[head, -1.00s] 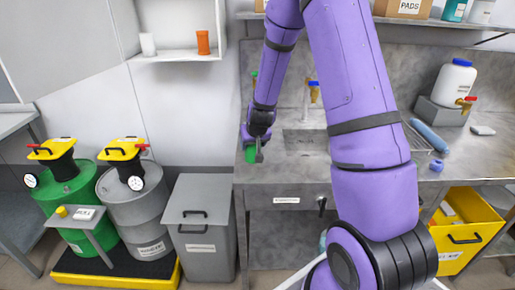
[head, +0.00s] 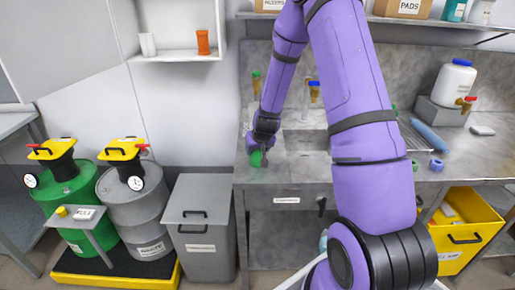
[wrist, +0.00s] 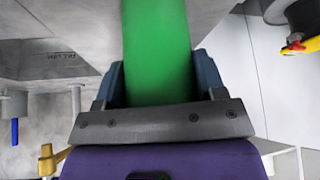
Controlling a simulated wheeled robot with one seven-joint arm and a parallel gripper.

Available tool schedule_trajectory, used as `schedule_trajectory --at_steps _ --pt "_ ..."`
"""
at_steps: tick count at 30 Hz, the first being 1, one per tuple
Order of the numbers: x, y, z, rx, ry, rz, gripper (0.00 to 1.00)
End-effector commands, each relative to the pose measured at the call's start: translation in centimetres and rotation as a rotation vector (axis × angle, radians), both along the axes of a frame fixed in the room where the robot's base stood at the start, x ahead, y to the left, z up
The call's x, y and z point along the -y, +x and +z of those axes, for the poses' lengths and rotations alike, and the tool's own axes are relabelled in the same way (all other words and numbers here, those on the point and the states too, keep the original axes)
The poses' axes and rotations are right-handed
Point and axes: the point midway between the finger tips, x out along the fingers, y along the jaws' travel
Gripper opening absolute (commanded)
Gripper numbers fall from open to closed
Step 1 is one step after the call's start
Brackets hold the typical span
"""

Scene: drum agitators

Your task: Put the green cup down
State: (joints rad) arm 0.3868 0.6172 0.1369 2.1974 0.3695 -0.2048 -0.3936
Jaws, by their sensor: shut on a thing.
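The green cup (head: 257,159) is at the left end of the grey steel counter, by the sink, in the head view. My gripper (head: 260,148) is shut on it from above. In the wrist view the green cup (wrist: 157,50) lies between the two dark fingers of my gripper (wrist: 160,82) and fills the space between them. The cup is low over the counter (head: 262,178); whether its base touches the surface I cannot tell. My gripper hides part of the cup.
The sink (head: 305,140) is just right of the cup. A blue roll (head: 428,136), a small blue ring (head: 436,165) and a white jug (head: 455,82) are at the counter's right. A grey bin (head: 203,225) stands left of the counter, beside the drums.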

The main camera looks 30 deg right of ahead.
Motion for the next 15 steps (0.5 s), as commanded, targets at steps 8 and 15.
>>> schedule_trajectory --at_steps 8,15 --pt "-0.01 -0.01 -0.17 0.0 0.0 0.0 0.89" --pt "-0.01 0.02 0.11 0.001 0.0 0.0 0.89"
